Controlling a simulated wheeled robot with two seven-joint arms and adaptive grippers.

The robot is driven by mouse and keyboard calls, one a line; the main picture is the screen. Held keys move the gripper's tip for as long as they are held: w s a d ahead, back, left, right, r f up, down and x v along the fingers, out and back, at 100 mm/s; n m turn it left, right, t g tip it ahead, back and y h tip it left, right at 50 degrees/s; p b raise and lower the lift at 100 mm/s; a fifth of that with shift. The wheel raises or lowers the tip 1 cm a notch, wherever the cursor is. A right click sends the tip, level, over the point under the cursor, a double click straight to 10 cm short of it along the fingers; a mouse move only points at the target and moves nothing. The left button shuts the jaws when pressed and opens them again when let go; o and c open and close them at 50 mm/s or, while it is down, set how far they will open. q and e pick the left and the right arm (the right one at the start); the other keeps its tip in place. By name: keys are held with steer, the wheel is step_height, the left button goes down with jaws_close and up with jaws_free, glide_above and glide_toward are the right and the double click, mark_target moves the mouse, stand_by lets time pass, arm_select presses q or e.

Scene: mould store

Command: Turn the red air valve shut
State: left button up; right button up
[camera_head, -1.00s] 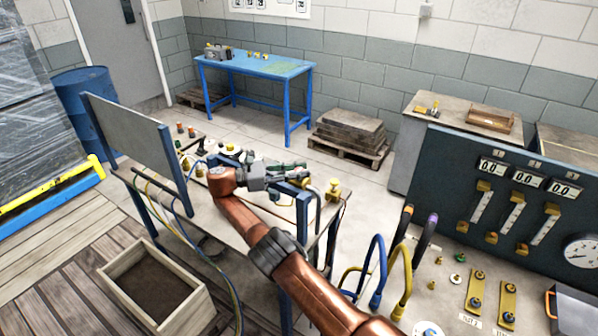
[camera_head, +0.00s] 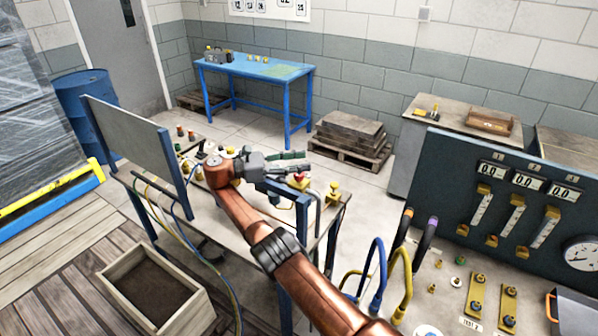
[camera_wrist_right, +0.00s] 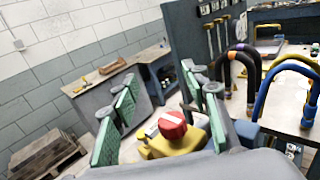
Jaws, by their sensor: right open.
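The red air valve is a round red knob (camera_wrist_right: 172,124) with a white bar across its top, set on a yellow body (camera_wrist_right: 160,144). In the head view the red knob (camera_head: 299,178) shows at the right end of the work table, just below my right gripper's fingers. My right gripper (camera_head: 304,162) is open, with green finger pads. In the right wrist view the knob lies in the gap between the spread fingers (camera_wrist_right: 165,112), with no visible contact. Part of the yellow body is hidden by the gripper's own housing. My left gripper is not in view.
A yellow fitting (camera_head: 333,192) stands close right of the valve. A grey upright panel (camera_head: 135,150) rises at the table's left. Blue and yellow hoses (camera_head: 378,270) and a dark gauge panel (camera_head: 470,180) stand at right.

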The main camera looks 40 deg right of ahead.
mark_target(299, 173)
steer(key=shift+r, duration=2.6)
